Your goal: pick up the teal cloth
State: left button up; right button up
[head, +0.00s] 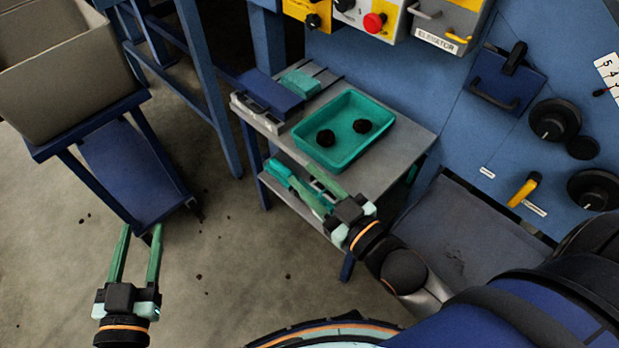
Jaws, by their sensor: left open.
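A small folded teal piece (300,83), which looks like the cloth, lies at the back of the grey table, beside a dark blue box. Another bright teal piece (278,171) shows near the lower shelf at the tips of my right gripper (297,178). I cannot tell whether it is a cloth, or whether the fingers touch it. My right gripper's green fingers are spread apart in front of the table, below the teal tray. My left gripper (138,232) is open and empty, over the floor at the lower left, far from both teal pieces.
A teal tray (378,147) with two dark lumps stands on the grey table (408,138). A grey bin (90,65) on a blue stand is at the upper left. A blue control panel (440,85) rises behind the table. Floor is open at lower left.

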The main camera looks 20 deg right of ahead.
aim_at(304, 86)
jog(key=z, duration=1.5)
jog(key=k+j+z, duration=0.15)
jog(key=k+j, duration=0.15)
jog(key=k, duration=0.2)
jog(key=k+j+z, duration=0.15)
jog(key=k, duration=0.4)
